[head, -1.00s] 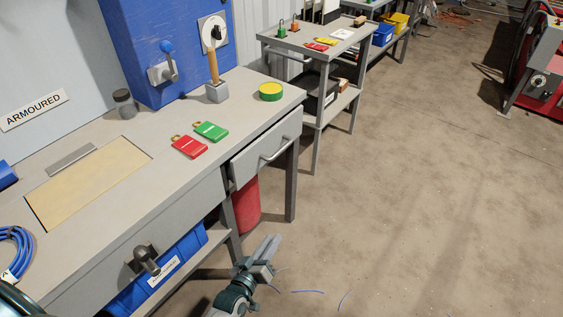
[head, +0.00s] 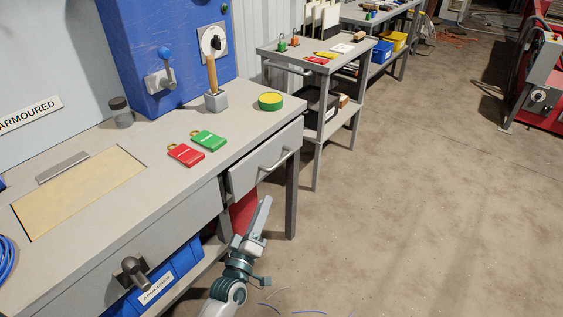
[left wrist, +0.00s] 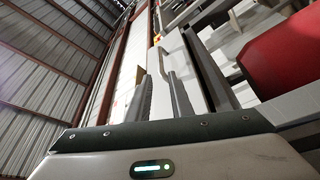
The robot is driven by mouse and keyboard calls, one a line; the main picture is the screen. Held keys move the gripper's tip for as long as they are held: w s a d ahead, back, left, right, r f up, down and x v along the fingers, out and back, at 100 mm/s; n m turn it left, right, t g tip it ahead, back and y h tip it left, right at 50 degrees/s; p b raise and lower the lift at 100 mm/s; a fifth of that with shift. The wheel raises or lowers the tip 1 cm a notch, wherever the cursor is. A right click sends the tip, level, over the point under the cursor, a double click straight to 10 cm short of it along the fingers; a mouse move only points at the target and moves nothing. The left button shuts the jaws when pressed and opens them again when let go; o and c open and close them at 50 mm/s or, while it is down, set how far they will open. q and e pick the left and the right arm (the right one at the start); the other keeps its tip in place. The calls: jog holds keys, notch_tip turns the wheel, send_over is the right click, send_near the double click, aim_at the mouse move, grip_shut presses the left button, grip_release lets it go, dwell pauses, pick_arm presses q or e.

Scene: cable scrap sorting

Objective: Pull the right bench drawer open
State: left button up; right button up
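The right bench drawer (head: 250,176) is a grey front under the right end of the bench top, and it looks shut. Its bar handle (head: 276,163) runs across the front and is free. My left gripper (head: 261,214) is below and in front of the drawer, pointing up, apart from the handle. In the left wrist view the two fingers (left wrist: 162,90) stand apart with nothing between them, so it is open. My right gripper is in neither view.
The grey bench (head: 140,190) carries a red tag (head: 186,155), a green tag (head: 208,140) and a yellow-green roll (head: 270,102). A bench leg (head: 291,195) stands right of my gripper. A red cylinder (head: 243,212) is under the bench. The floor to the right is open.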

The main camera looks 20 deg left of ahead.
aim_at(281, 159)
pick_arm(q)
jog(key=x, duration=1.7)
jog(key=shift+w, duration=0.1)
grip_shut()
